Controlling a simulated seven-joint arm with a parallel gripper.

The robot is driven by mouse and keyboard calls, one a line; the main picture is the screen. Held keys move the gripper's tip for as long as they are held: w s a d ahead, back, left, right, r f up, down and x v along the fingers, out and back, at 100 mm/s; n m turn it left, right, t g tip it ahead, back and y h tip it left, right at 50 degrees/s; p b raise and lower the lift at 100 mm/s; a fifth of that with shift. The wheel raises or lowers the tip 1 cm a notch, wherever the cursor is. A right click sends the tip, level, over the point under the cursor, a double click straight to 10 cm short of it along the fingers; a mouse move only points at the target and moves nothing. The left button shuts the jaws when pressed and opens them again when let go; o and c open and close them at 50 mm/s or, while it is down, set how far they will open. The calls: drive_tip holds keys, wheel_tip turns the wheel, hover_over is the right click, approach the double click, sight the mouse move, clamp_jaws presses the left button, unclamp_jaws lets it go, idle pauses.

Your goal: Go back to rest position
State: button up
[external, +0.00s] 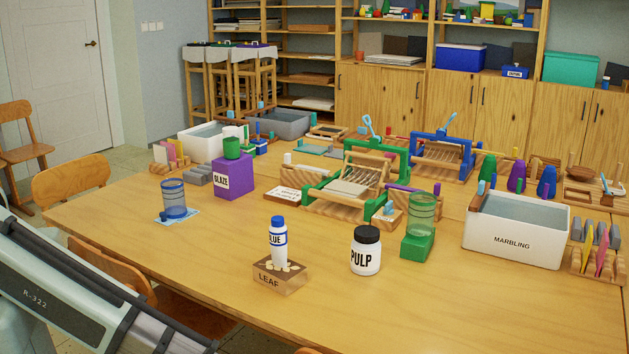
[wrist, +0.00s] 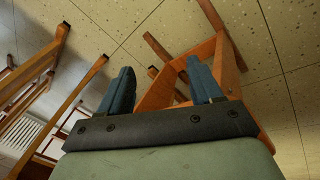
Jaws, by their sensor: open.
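My gripper (wrist: 160,88) shows in the wrist view with its two blue-grey fingers spread apart and nothing between them. Behind the fingers in that view are the tiled floor and wooden chair parts, not the tabletop. In the external view my arm (external: 60,295) lies low at the left, in front of the table, and the gripper itself is outside that picture. On the table (external: 330,325), a glue bottle (external: 279,245) stands upright on the wooden LEAF block (external: 280,276). A PULP jar (external: 366,252) stands to its right.
A blue jar (external: 174,199), a purple GLAZE box (external: 234,176), a green jar (external: 422,214) on a green block and a white MARBLING tub (external: 512,243) stand on the table. A wooden chair (wrist: 175,85) is close beyond the fingers. The table's front strip is clear.

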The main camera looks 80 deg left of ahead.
drive_tip(key=s+a+f+m+g+y, duration=0.1)
drive_tip(key=s+a+g, duration=0.1)
drive_tip(key=s+a, duration=0.5)
drive_tip(key=s+a+f+g, duration=0.1)
drive_tip(key=s+a+g, duration=0.2)
drive_tip(key=s+a, duration=0.4)
drive_tip(key=s+a+f+m+g+y, duration=0.1)
drive_tip(key=s+a, duration=0.6)
drive_tip(key=s, duration=1.1)
drive_tip(key=shift+s+f+m+g+y, duration=0.3)
drive_tip(key=shift+f+g, duration=0.3)
drive_tip(key=shift+g, duration=0.6)
